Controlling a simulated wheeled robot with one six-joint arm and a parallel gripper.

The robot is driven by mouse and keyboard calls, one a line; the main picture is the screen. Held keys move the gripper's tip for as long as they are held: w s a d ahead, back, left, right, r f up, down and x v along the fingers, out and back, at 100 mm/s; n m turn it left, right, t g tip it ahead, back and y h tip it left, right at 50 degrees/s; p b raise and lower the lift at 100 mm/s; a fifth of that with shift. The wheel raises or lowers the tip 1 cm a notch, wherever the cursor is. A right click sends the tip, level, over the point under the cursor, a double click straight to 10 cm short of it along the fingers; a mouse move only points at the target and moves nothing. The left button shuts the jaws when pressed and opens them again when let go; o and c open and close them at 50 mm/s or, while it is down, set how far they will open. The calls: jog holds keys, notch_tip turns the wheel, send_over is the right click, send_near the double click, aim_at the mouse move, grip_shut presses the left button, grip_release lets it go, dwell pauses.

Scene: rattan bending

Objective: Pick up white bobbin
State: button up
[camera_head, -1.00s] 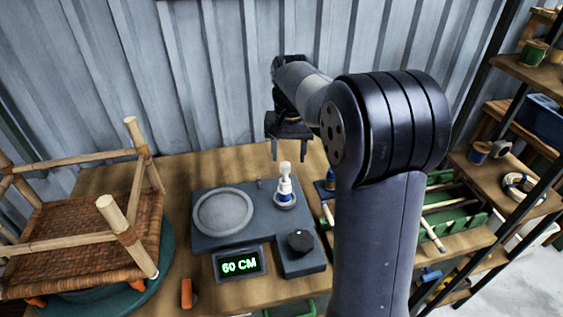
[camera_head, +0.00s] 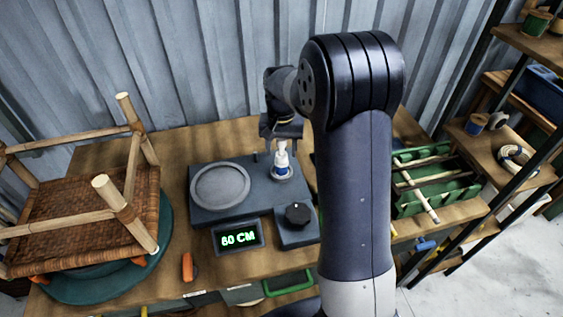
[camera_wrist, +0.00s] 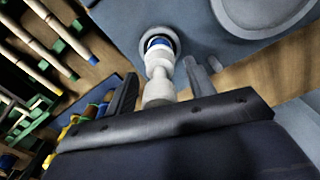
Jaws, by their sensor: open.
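The white bobbin (camera_head: 282,158), with a blue band low on it, stands upright on a round seat of the grey machine (camera_head: 212,212). My gripper (camera_head: 281,148) is open around the bobbin's upper part in the head view. In the wrist view the bobbin (camera_wrist: 158,88) lies between the two fingers of my gripper (camera_wrist: 160,68), with a gap visible at the right finger. I cannot tell whether either finger touches it. The gripper's body hides the bobbin's near end in the wrist view.
A rattan chair frame (camera_head: 80,215) stands at the left. A green rack (camera_head: 436,183) with rods is at the right. A corrugated wall (camera_head: 180,65) rises behind the table.

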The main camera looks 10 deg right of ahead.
jog(key=shift+f, duration=0.2)
grip_shut()
dwell(0.4)
